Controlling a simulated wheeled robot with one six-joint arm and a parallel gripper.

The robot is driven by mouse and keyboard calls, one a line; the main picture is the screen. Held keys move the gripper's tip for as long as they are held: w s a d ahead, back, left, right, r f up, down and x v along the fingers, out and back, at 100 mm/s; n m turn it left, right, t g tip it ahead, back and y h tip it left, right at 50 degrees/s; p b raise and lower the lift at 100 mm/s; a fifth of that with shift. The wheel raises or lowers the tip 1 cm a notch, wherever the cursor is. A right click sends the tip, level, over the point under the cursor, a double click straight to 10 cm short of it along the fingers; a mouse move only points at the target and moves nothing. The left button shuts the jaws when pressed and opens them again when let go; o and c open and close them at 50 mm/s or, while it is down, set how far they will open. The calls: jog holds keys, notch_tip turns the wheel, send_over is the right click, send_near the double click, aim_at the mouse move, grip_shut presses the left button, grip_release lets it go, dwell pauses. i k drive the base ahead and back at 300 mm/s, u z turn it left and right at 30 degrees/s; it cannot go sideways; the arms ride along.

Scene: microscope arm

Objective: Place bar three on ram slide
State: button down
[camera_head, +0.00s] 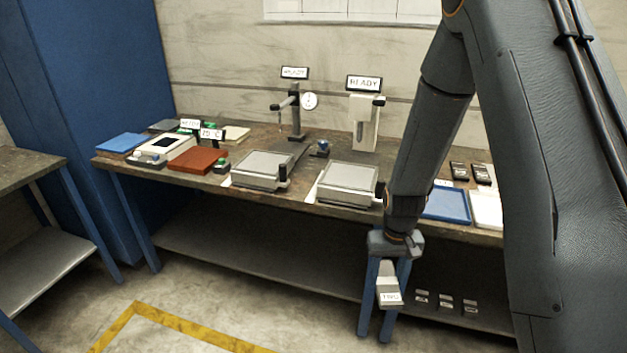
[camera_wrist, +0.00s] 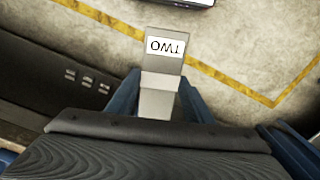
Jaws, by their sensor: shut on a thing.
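My gripper (camera_head: 378,322) hangs low in front of the bench, with its two blue fingers pointing down. It is shut on a grey bar (camera_head: 387,272) with a white label. In the wrist view the bar (camera_wrist: 161,80) sits between the fingers, and its upside-down label reads TWO, not three. No bar marked three can be made out. On the bench stand a dark column stand with a dial (camera_head: 310,101) and a pale upright device (camera_head: 362,125), both with READY signs. I cannot tell which part is the ram slide.
Several small labelled pieces (camera_head: 446,301) lie on the lower shelf, right of my gripper. The bench (camera_head: 315,210) carries two grey-topped boxes, a brown block (camera_head: 196,161) and a blue tray (camera_head: 446,205). A blue cabinet stands at left. The floor with yellow lines is clear.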

aim_at(350, 175)
jog(key=u, duration=0.8)
jog(key=i, duration=0.5)
jog(key=z, duration=0.2)
